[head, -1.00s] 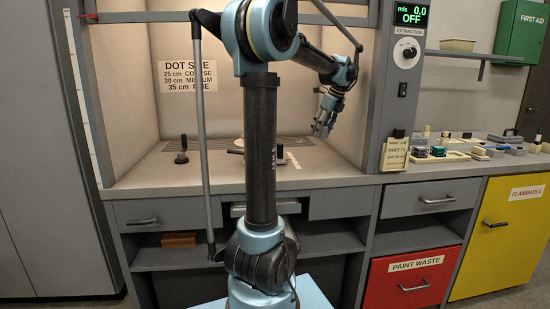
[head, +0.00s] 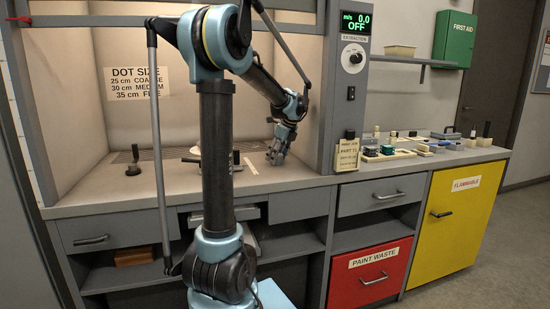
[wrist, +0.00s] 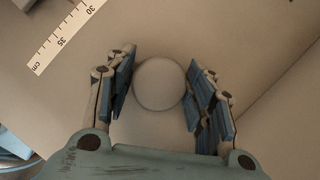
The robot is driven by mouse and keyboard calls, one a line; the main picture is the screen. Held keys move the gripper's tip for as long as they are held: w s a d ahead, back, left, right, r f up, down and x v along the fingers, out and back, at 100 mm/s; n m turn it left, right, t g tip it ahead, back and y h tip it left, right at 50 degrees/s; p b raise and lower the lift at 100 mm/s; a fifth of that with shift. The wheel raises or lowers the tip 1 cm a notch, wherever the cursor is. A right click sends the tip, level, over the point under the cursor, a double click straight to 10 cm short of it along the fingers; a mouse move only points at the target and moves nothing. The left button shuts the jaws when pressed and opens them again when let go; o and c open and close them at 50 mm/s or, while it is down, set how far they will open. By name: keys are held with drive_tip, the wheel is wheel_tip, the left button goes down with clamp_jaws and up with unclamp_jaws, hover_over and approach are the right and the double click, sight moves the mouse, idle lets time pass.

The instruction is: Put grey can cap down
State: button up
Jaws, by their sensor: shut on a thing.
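In the wrist view, a round, pale grey end of the grey can (wrist: 160,84) shows between the two blue-padded fingers of my gripper (wrist: 162,92). The pads press on it from the left and right. I see it end-on, so its length and which end carries the cap are hidden. In the head view my gripper (head: 275,158) points down inside the booth, low over the right part of the booth floor (head: 290,179). The can is too small and covered by the fingers to make out there.
A ruler strip (wrist: 62,38) lies at the upper left in the wrist view. On the booth floor stand a dark upright fixture (head: 135,160) and a pale round thing partly behind my arm. The booth's right post (head: 345,110) is close to my gripper. The counter right of it holds small parts.

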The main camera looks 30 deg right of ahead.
sight(282, 155)
drive_tip(key=o, duration=0.7)
drive_tip(key=shift+o, duration=0.2)
drive_tip(key=shift+v, duration=3.85)
drive_tip(key=shift+f, duration=0.1)
